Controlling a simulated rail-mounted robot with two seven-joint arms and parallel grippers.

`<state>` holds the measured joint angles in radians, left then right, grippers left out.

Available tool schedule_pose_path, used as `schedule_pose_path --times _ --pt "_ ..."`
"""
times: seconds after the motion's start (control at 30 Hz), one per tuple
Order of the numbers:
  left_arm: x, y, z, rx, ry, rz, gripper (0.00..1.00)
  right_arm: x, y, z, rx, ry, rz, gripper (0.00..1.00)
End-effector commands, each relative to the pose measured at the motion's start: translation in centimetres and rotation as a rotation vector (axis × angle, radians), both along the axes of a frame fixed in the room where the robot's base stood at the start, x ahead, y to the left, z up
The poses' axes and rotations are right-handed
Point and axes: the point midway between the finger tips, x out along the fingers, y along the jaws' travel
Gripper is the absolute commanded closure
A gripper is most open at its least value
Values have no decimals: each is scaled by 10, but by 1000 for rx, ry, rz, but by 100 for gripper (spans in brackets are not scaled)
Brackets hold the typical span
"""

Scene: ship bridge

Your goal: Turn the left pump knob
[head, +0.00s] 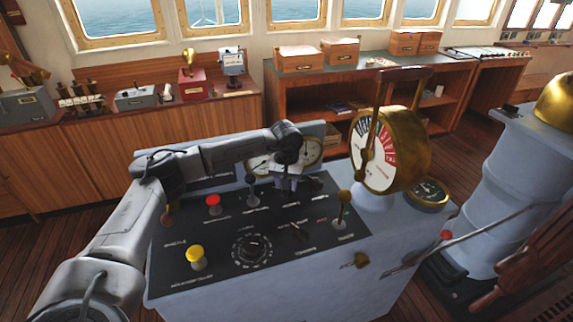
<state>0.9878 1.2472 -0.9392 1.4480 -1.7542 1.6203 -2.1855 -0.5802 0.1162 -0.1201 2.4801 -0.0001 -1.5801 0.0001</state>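The console's black control panel (215,235) faces me, and its labels are too small to read for sure. A round black knob with a marked ring (252,248) sits at the panel's front middle. A smaller dark knob (298,231) sits to its right. I cannot tell which control is the left pump knob. My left gripper (288,184) points down over the back middle of the panel, behind both knobs. Its fingers are small and dark, and I cannot tell whether they are open or touching a control beneath. My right gripper is not in view.
A yellow button (195,254), a red button (213,203), a black-topped lever (251,186) and a brass-topped lever (344,203) stand up from the panel. A brass telegraph dial (385,150) with an upright handle rises at the right. Gauges stand behind the gripper.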

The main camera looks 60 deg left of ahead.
Motion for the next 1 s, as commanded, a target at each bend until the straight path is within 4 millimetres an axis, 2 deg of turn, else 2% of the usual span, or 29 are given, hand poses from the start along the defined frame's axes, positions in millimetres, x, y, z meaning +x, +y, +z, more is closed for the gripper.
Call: schedule_pose_path --times 0.3,0.5,0.7,1.0 --pt "0 0 63 -1 -6 -1 61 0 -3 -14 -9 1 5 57" --pt "0 0 95 -1 -4 -1 61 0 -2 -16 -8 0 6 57" --pt "0 0 112 0 -1 -1 61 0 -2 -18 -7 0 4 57" --pt "0 0 117 -1 -1 -1 61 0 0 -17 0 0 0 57"
